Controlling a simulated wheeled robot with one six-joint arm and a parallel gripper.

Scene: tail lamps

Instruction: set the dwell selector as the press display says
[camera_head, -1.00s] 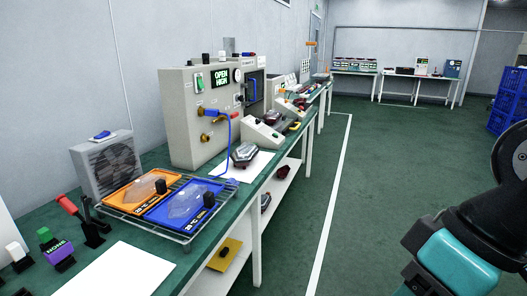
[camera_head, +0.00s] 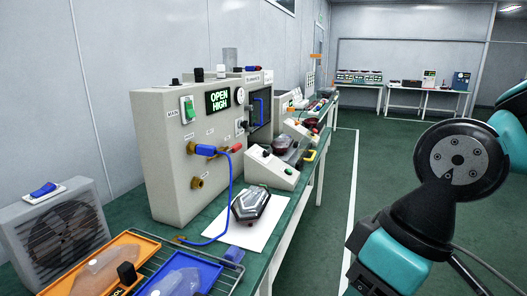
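The grey press cabinet (camera_head: 165,160) stands on the green bench. Its display (camera_head: 218,99) reads "OPEN HIGH" in green letters. A dark knob (camera_head: 241,125) sits on the front below a round gauge (camera_head: 239,96); its label and pointer are too small to read, so I cannot tell if it is the dwell selector. A green rocker switch (camera_head: 188,109) is left of the display. A blue hose coupling (camera_head: 203,150) sits on the upper port, above a bare brass port (camera_head: 197,183). My arm shows at the right, away from the press; my gripper is out of view.
A dark lamp (camera_head: 251,205) lies on white paper (camera_head: 236,228) in front of the press. An orange tray (camera_head: 127,240) and a blue tray (camera_head: 207,272) on a rack, with a grey fan (camera_head: 62,228), stand at lower left. The green floor right of the bench is clear.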

